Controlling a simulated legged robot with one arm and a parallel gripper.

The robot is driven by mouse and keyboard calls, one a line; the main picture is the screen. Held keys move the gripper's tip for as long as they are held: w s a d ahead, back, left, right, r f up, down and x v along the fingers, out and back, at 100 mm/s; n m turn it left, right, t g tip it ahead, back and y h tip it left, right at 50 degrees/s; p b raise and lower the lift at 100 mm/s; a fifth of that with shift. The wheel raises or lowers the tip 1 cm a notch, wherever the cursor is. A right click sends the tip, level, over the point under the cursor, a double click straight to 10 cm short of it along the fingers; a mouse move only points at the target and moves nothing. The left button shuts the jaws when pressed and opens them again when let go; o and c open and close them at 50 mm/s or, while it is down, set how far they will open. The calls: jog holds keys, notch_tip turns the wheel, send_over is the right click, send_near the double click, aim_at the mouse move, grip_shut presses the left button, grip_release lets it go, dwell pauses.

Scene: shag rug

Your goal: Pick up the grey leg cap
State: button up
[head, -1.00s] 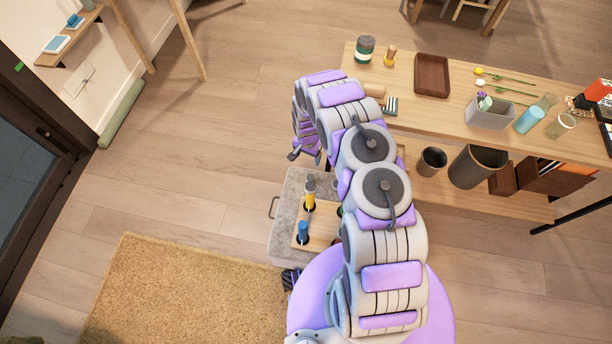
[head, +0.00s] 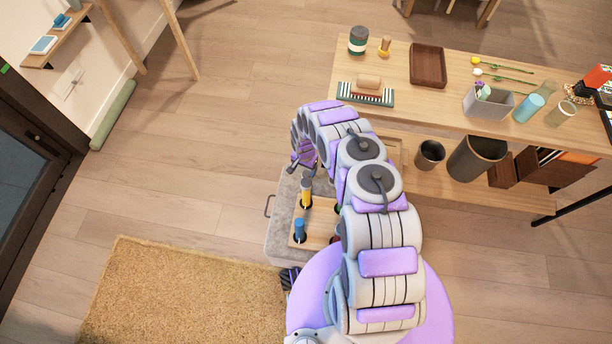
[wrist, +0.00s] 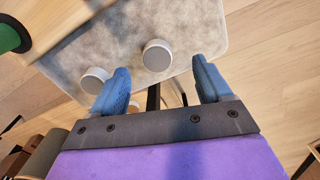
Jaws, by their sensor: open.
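In the wrist view a round grey cap (wrist: 157,55) with a pale rim stands on a mottled grey surface (wrist: 120,40), ahead of my open gripper (wrist: 160,68). It shows between the two blue fingertips, with no visible contact. A second grey cap (wrist: 95,82) shows beside the left finger, partly hidden by it.
A wooden board (head: 318,232) on the cart holds a yellow-handled piece (head: 306,194) and a blue piece (head: 299,230). A green cylinder (wrist: 12,35) shows in the wrist view. The wooden table (head: 440,105) stands right of the cart. Open floor (head: 215,150) lies left.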

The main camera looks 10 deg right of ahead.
aim_at(306, 175)
jog(key=shift+d+f, duration=0.15)
jog(key=shift+d, duration=0.2)
jog(key=shift+d+f, duration=0.2)
jog(key=shift+f, duration=0.15)
jog(key=f+b, duration=0.1)
jog(key=f, duration=0.1)
jog(key=a+f+b, duration=0.1)
jog(key=f, duration=0.1)
jog(key=shift+f, duration=0.2)
jog(key=shift+d+r, duration=0.1)
jog(key=shift+d, duration=0.45)
jog(key=c, duration=0.3)
jog(key=shift+a, duration=0.4)
jog(key=c, duration=0.6)
jog(key=shift+c, duration=0.7)
jog(key=shift+d, duration=0.15)
jog(key=shift+c, duration=0.2)
